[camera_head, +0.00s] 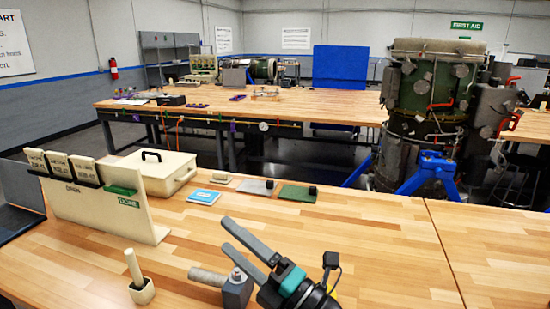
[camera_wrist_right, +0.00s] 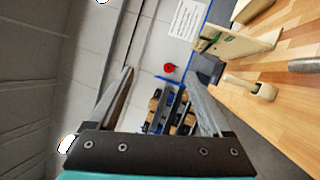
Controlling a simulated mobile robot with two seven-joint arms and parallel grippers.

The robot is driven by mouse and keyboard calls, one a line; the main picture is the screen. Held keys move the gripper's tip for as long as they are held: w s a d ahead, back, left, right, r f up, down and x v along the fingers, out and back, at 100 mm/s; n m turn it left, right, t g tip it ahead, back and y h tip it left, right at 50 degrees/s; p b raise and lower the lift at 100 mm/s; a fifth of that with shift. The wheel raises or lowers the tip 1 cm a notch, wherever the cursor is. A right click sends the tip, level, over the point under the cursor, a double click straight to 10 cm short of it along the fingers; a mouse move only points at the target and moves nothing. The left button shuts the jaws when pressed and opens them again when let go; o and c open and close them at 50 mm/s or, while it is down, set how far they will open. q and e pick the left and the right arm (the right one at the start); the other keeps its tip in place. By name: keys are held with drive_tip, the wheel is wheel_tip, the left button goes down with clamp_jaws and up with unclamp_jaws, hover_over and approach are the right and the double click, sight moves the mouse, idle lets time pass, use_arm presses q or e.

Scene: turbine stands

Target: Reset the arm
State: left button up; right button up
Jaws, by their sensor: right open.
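My right gripper (camera_head: 229,234) reaches in from the bottom of the head view, above the near wooden table. Its two long grey fingers are spread apart with nothing between them. In the right wrist view the gripper (camera_wrist_right: 158,80) is also open and empty, pointing out over the room with the table off to the right side. My left gripper is not in view.
On the near table (camera_head: 350,245) stand a sign board (camera_head: 105,205), a cream lidded box (camera_head: 165,172), a cream holder with a peg (camera_head: 141,290) and a grey block with a rod (camera_head: 237,288). Flat pads (camera_head: 257,187) lie behind. A turbine (camera_head: 435,95) stands at right.

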drive_tip(key=w+d+f+m+t+h, duration=0.1)
drive_tip(key=d+f+m+t+h, duration=0.15)
drive_tip(key=d+m+h, duration=0.55)
drive_tip(key=w+d+f+m+t+h, duration=0.15)
drive_tip(key=d+m+t+h, duration=0.35)
drive_tip(key=m, duration=0.5)
drive_tip(key=s+d+f+m+g+h, duration=0.5)
drive_tip(key=d+f+m+g, duration=0.2)
drive_tip(key=d+f, duration=0.25)
drive_tip(key=s+f+m+g+y, duration=0.1)
drive_tip(key=s+f+m+g, duration=0.1)
drive_tip(key=s+f+g, duration=0.6)
drive_tip(key=s+f+m+g, duration=0.15)
drive_tip(key=s+f, duration=0.25)
drive_tip(key=s, duration=0.8)
wheel_tip(320, 180, down, 28)
drive_tip(key=s+g+b, duration=0.2)
drive_tip(key=b, duration=0.4)
use_arm(q)
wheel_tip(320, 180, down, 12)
drive_tip(key=b, duration=0.5)
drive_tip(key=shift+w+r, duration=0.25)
use_arm(e)
drive_tip(key=s+d+f, duration=0.2)
drive_tip(key=s+f, duration=1.2)
drive_tip(key=f, duration=0.4)
drive_tip(key=shift+s+d+f+g, duration=0.3)
drive_tip(key=shift+s+d+g, duration=0.05)
drive_tip(key=shift+s+g, duration=0.05)
